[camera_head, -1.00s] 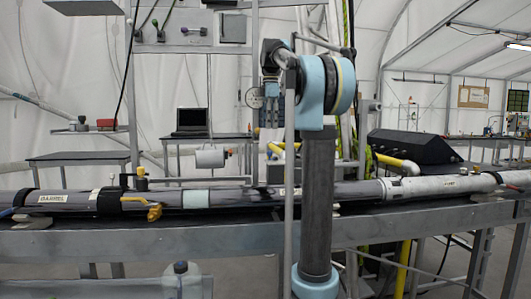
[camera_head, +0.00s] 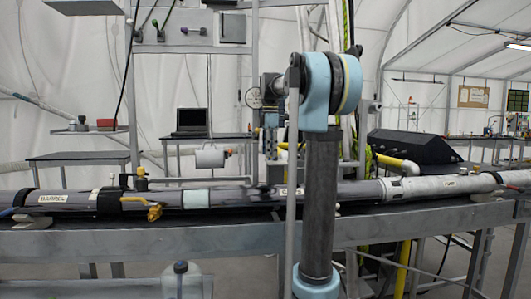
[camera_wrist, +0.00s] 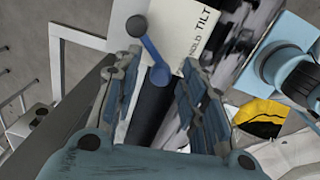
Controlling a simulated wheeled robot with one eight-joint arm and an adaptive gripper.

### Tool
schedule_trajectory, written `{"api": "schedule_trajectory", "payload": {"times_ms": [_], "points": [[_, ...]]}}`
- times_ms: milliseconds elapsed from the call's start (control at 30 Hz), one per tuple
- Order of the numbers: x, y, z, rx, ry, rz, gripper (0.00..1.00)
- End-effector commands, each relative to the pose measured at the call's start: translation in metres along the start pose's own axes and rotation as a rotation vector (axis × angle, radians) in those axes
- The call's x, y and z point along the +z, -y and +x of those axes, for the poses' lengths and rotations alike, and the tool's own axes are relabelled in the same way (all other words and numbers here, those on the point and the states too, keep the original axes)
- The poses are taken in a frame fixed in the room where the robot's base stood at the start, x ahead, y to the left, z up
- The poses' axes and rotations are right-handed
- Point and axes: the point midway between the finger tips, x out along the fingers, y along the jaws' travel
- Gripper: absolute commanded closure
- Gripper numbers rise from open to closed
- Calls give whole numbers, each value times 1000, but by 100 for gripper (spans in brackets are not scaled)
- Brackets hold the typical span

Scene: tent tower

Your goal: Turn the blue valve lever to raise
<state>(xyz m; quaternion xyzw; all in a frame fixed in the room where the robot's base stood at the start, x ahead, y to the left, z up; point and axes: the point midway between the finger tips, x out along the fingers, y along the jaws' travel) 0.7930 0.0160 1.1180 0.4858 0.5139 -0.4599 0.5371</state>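The blue valve lever (camera_wrist: 151,50) shows in the wrist view. It has a dark round knob at its upper end and a blue round hub at its lower end. It lies beside a pale plate (camera_wrist: 185,25) lettered "TILT". My gripper (camera_wrist: 162,66) is open, with a finger on each side of the lever's hub in the picture. I see no clear contact between the fingers and the lever. In the head view my gripper is mostly hidden behind my arm, and I cannot make out the blue lever there.
A long dark pipe (camera_head: 235,196) marked "BARREL" lies along the grey rail (camera_head: 120,242) in front of me. A yellow valve handle (camera_head: 155,212) sits on it. Behind stand a laptop (camera_head: 192,121) and a black console (camera_head: 414,147). A post rises beside my arm.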

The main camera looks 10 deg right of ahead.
Motion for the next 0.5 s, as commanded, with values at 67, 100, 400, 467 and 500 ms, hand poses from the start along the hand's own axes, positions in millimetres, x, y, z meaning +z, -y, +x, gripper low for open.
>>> {"api": "schedule_trajectory", "payload": {"times_ms": [67, 100, 400, 467, 500], "points": [[0, 0, 0, 0, 0, 0, 61], [0, 0, 0, 0, 0, 0, 61], [0, 0, 0, 0, 0, 0, 100], [0, 0, 0, 0, 0, 2, 100], [0, -1, 0, 0, 1, 8, 100]]}}
